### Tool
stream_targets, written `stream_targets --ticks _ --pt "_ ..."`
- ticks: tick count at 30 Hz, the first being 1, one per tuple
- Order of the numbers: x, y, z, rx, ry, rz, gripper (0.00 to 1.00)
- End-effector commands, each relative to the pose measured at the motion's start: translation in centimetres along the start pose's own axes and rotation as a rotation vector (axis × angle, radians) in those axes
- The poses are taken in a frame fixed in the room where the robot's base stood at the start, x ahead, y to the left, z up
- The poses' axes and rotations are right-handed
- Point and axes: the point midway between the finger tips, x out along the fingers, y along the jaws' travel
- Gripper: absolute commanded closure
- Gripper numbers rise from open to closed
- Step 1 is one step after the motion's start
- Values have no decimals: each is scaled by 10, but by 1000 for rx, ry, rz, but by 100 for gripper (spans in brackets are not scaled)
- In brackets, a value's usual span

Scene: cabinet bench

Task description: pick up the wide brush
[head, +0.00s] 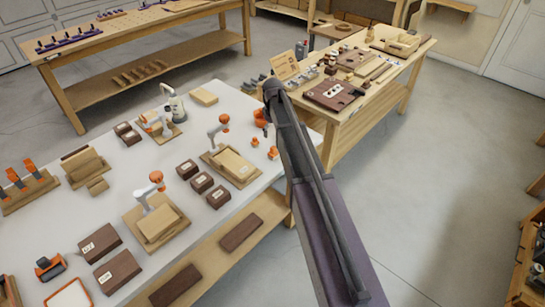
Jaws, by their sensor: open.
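I cannot make out a wide brush among the small items in the head view. My arm reaches up through the middle of the view as a dark link. The arm's fingers do not show, so my gripper is not in view. Part of the gap between the white table (60,225) and the wooden bench (350,130) is hidden behind the arm.
The white table holds small robot arms on wooden bases, dark boxes (118,271) and orange pieces (272,152). The wooden bench carries a dark board (318,94) and many small items. Another bench (85,45) stands at the back left. Grey floor (450,190) is open at right.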

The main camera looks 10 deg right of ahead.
Motion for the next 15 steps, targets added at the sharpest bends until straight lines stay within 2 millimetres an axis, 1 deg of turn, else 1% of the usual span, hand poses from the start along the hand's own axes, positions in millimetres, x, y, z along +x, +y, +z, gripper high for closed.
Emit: stream_targets --ticks 1,15 --pt "9 0 0 0 0 0 0" --pt "45 1 1 1 0 0 0"
